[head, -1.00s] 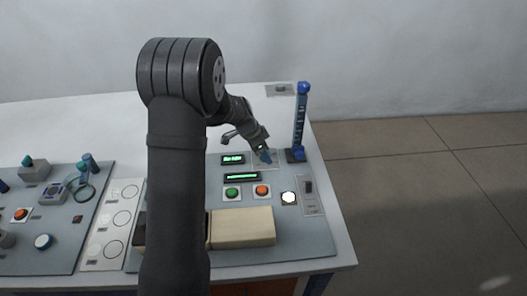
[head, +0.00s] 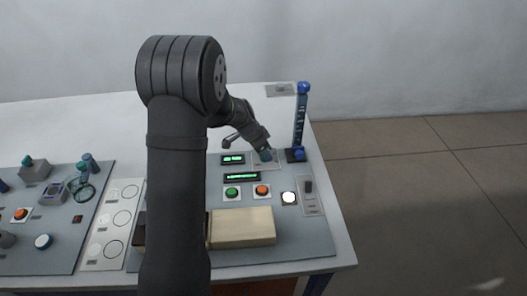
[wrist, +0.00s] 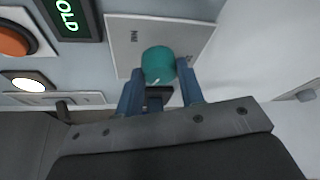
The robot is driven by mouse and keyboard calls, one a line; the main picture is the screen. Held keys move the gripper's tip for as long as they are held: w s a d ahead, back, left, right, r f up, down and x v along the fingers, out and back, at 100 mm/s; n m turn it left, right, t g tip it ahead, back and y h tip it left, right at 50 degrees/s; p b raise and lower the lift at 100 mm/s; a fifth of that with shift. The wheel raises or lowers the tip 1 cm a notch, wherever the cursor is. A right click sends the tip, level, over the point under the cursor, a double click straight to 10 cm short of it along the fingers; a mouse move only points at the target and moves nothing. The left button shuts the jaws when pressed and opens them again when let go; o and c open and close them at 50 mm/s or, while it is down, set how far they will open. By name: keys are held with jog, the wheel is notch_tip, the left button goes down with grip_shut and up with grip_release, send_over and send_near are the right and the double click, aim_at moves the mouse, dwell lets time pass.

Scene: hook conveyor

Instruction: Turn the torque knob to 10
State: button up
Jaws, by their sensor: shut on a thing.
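The teal torque knob (wrist: 158,65) stands on a light square plate (wrist: 205,38) in the wrist view, with a pale pointer mark on its near side. The plate carries small dark print, too small to read surely. Most of any scale around the knob is hidden or unreadable, so I cannot tell its setting.
Two green-lit displays (head: 241,177) lie left of and in front of the knob. A green button (head: 232,192), an orange button (head: 262,190), a lit white button (head: 289,198) and a slider (head: 309,188) are nearer. A blue column (head: 301,115) stands close on the right.

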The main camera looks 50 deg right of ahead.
jog(key=n+t, duration=0.1)
jog(key=n, duration=0.2)
jog(key=n+t, duration=0.1)
jog(key=n, duration=0.2)
jog(key=shift+s+n+t, duration=0.2)
jog(key=shift+n+t, duration=0.2)
jog(key=n+t, duration=0.1)
jog(key=n, duration=0.2)
jog(key=n+t+y, duration=0.1)
jog(key=n, duration=0.2)
jog(key=shift+s+d+n, duration=0.15)
jog(key=shift+n, duration=0.25)
jog(key=n+t+y, duration=0.1)
jog(key=n, duration=0.3)
jog(key=shift+d, duration=0.1)
jog(key=n+y, duration=0.1)
jog(key=n, duration=0.1)
jog(key=n+y, duration=0.1)
jog(key=n, duration=0.1)
jog(key=shift+n+t, duration=0.3)
jog(key=o, duration=1)
jog(key=v, duration=1.7)
jog(key=shift+d+r, duration=0.25)
jog(key=shift+r, duration=0.05)
